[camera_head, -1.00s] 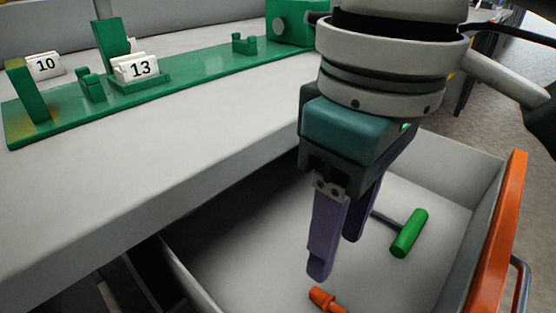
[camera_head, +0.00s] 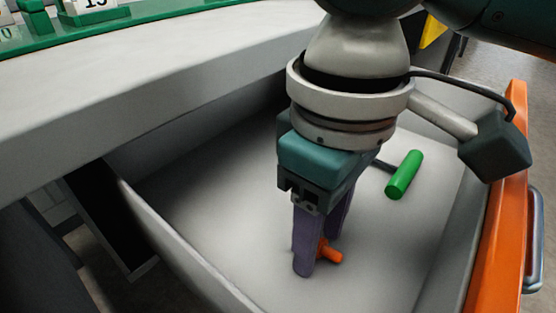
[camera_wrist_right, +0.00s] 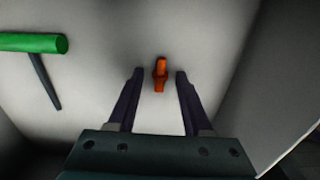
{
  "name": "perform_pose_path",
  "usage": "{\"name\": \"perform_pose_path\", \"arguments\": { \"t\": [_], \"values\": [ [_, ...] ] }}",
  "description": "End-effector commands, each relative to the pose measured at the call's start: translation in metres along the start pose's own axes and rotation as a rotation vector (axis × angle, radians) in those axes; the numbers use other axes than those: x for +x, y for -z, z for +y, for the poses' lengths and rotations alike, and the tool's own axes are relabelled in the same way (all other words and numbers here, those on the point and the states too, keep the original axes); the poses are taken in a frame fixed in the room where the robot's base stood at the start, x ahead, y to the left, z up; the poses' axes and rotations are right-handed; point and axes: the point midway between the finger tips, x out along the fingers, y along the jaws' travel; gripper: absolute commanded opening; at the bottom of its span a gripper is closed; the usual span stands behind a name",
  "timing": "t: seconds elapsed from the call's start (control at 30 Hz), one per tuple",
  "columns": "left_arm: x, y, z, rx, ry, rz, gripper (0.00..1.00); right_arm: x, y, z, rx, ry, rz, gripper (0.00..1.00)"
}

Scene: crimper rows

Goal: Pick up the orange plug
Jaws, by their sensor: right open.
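The orange plug (camera_head: 329,252) lies on the floor of the open drawer, partly hidden behind a finger of my right gripper in the head view. In the right wrist view the plug (camera_wrist_right: 160,73) shows whole, between and just beyond the fingertips, touching neither finger there. My right gripper (camera_head: 317,262) points down into the drawer with its purple fingers apart and empty; it also shows in the right wrist view (camera_wrist_right: 159,73). My left gripper is not in view.
A green-handled tool (camera_head: 404,175) with a dark shaft lies in the drawer; it also shows in the right wrist view (camera_wrist_right: 34,43). The drawer (camera_head: 196,272) has grey walls and an orange front (camera_head: 500,210). The grey tabletop (camera_head: 150,90) carries a green fixture (camera_head: 100,18).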

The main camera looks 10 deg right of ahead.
Motion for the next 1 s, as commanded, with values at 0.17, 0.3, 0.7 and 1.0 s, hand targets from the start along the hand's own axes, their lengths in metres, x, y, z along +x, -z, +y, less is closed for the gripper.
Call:
{"name": "perform_pose_path", "arguments": {
  "t": [0.17, 0.3, 0.7, 1.0],
  "values": [
    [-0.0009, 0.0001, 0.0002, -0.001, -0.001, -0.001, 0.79, -0.0011, -0.0001, 0.0, 0.0, 0.0, 0.0, 0.39],
    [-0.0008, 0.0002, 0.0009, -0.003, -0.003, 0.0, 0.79, -0.0012, -0.0001, -0.0001, 0.0, 0.0, 0.0, 0.23],
    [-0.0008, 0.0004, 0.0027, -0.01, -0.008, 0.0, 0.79, -0.0012, -0.0001, -0.0001, 0.0, 0.0, 0.0, 0.0],
    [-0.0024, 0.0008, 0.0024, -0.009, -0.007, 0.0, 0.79, -0.0039, 0.0001, -0.0001, 0.0, 0.0, 0.0, 0.0]
  ]
}}
